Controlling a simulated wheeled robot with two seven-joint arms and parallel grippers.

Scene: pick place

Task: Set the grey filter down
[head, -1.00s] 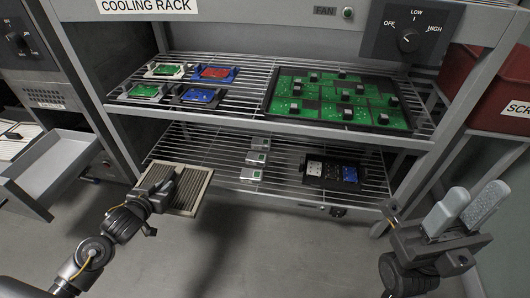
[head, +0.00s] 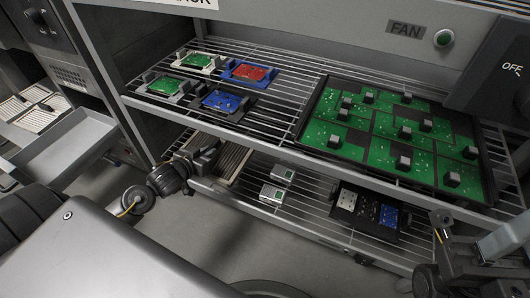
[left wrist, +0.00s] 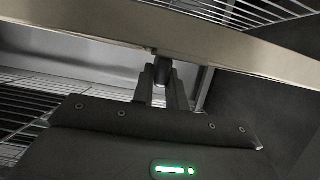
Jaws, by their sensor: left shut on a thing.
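The grey filter (head: 232,163) is a slatted panel with a pale frame. In the head view it is at the left end of the lower wire shelf (head: 310,205), partly hidden by the upper shelf and my gripper. I cannot tell whether it rests on the wires. My left gripper (head: 207,160) is shut on its near left edge.
On the lower shelf, small grey modules (head: 272,193) and a black tray (head: 345,214) stand right of the filter. The upper shelf (head: 290,92) holds several boards in holders and a large tray of green boards (head: 310,133). An open drawer (head: 75,150) is at the left.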

